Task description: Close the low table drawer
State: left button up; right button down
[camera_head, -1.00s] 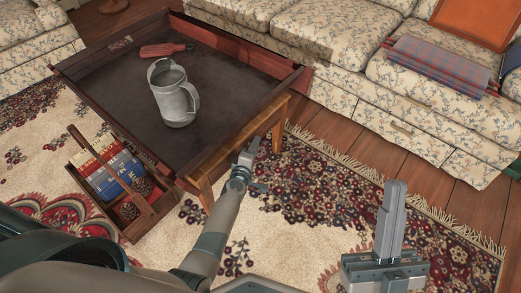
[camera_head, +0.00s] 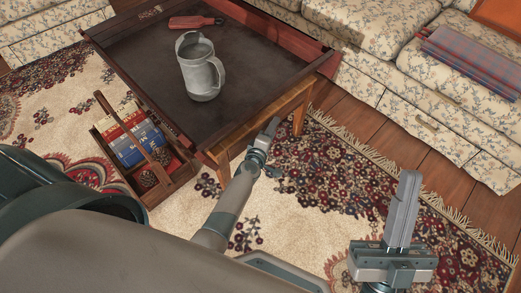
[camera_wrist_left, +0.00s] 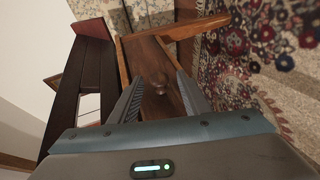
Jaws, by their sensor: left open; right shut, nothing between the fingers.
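The low table (camera_head: 190,93) has a dark, rimmed top and lighter brown legs. In the left wrist view, a brown wooden panel with a small round knob, which looks like the drawer front (camera_wrist_left: 158,106), is in a lighter wooden frame. How far this drawer sticks out cannot be told. My left gripper (camera_head: 270,132) is by the table's near right side. Its open fingers (camera_wrist_left: 158,92) appear on either side of the knob in the left wrist view; contact cannot be made out. My right gripper (camera_head: 405,205) is shut and empty, above the rug away from the table.
A wooden carrier (camera_head: 155,192) with books and pine cones stands at the table's left. A floral sofa (camera_head: 440,85) is behind right. Patterned rug (camera_head: 300,215) lies open in front.

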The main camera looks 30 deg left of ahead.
pick_arm(q)
jog(key=p+v, duration=0.2)
jog(key=v, duration=1.3)
jog(key=shift+s+p, duration=0.2)
jog(key=shift+p, duration=0.2)
pick_arm(e)
notch_tip(320, 180, down, 9)
jog(key=w+a+g+h, duration=0.1)
jog(key=w+a+g, duration=0.1)
jog(key=g, duration=0.4)
jog(key=shift+a, duration=0.2)
pick_arm(q)
jog(key=shift+d+r, duration=0.1)
